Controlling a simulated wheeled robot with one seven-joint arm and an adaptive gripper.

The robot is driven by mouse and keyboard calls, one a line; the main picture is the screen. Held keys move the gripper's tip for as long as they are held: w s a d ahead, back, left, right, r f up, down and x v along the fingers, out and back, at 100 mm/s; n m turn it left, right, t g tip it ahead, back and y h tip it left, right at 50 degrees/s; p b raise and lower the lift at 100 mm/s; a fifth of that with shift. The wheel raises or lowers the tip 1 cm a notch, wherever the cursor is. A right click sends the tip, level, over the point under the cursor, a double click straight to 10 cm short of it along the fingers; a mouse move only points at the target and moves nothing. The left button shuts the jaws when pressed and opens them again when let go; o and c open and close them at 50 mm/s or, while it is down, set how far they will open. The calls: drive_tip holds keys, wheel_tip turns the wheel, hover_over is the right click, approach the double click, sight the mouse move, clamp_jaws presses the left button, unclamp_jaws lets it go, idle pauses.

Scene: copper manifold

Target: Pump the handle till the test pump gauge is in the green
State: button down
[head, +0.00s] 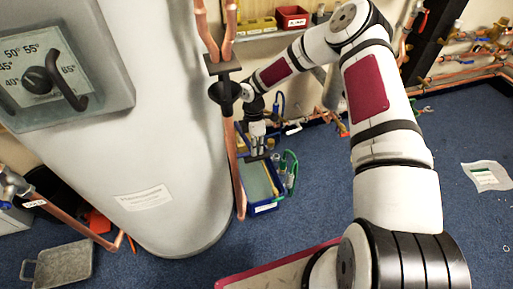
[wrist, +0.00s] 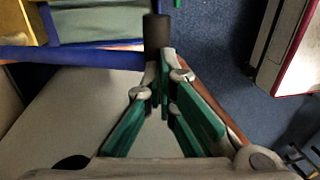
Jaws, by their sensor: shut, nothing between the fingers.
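The test pump (head: 262,187) is a low blue-edged unit with a pale green top, on the floor beside the big grey cylinder in the head view. Part of its top and blue rim (wrist: 70,57) seems to show at the upper left of the wrist view. My gripper (head: 259,151) is over the pump's far end and hides part of it. In the wrist view my gripper (wrist: 168,65) has its green-padded fingers together and empty. A dark cylindrical grip (wrist: 157,30), perhaps the pump handle's end, is just beyond the fingertips; contact is unclear. I cannot make out a gauge reading.
The grey cylinder (head: 165,130) with a dial stands close left of my gripper. A vertical copper pipe (head: 234,165) runs between them. A green hose (head: 291,165) lies right of the pump.

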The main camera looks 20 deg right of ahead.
drive_tip(key=shift+f, duration=0.1)
drive_tip(key=shift+s+f+b, duration=0.8)
drive_tip(key=shift+f+b, duration=0.8)
drive_tip(key=shift+f, duration=1.8)
drive_tip(key=shift+s+f+b, duration=0.75)
drive_tip(key=shift+f+b, duration=0.85)
drive_tip(key=shift+f, duration=1.75)
drive_tip(key=shift+s+f+b, duration=0.8)
drive_tip(key=shift+f+b, duration=0.8)
drive_tip(key=shift+f, duration=1.8)
drive_tip(key=shift+w, duration=0.1)
drive_tip(key=shift+r, duration=0.25)
drive_tip(key=s+r+p, duration=0.5)
drive_tip(key=r+p, duration=0.1)
drive_tip(key=r, duration=0.6)
drive_tip(key=shift+r, duration=0.35)
